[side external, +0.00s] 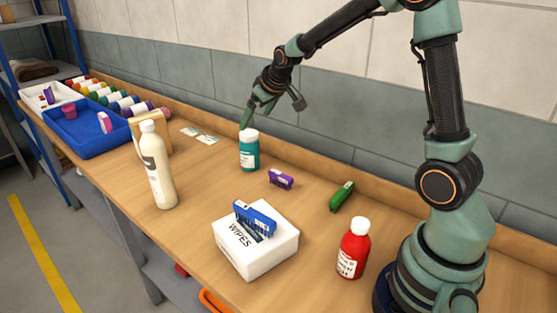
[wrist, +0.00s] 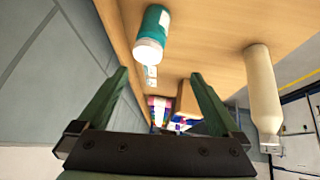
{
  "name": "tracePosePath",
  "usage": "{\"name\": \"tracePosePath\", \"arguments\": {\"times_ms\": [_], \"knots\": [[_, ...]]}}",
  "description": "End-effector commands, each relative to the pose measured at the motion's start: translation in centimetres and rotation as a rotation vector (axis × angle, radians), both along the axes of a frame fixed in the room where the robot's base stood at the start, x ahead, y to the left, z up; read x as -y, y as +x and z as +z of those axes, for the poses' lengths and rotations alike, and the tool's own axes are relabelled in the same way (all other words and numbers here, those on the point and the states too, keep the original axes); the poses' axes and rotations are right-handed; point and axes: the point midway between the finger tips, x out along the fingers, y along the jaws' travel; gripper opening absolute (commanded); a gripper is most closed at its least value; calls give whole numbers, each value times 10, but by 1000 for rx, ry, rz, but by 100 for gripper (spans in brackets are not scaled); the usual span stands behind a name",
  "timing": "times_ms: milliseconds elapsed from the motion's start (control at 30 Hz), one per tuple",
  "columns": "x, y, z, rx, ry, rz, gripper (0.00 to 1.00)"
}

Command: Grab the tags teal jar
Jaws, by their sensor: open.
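The teal jar (side external: 250,161), with a white lid and a white label, stands upright on the wooden bench in the side view. In the wrist view the jar (wrist: 154,24) is at the top, with its lid towards the camera. My gripper (side external: 256,114) is just above the jar's lid in the side view, with a fingertip close to the lid. In the wrist view its two green fingers (wrist: 158,75) are spread apart with nothing between them. I cannot tell whether a finger touches the lid.
A cream bottle (side external: 160,175) stands to the left. A purple clip (side external: 281,179), green brush (side external: 342,195), red bottle (side external: 353,250) and white wipes box (side external: 258,256) with a blue comb (side external: 255,218) are nearby. A blue tray (side external: 84,146) is far left. A wall runs behind.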

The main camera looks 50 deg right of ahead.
Motion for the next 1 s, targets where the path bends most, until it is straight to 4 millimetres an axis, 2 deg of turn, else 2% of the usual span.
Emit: {"name": "tracePosePath", "arguments": {"times_ms": [33,200,367,700,1000], "knots": [[8,8,-11,-2,-4,-4,100],[23,22,-27,8,-18,-9,100],[27,29,-37,10,-21,-9,100],[33,56,-76,9,-20,-9,100],[36,65,-89,9,-20,-9,100]]}}
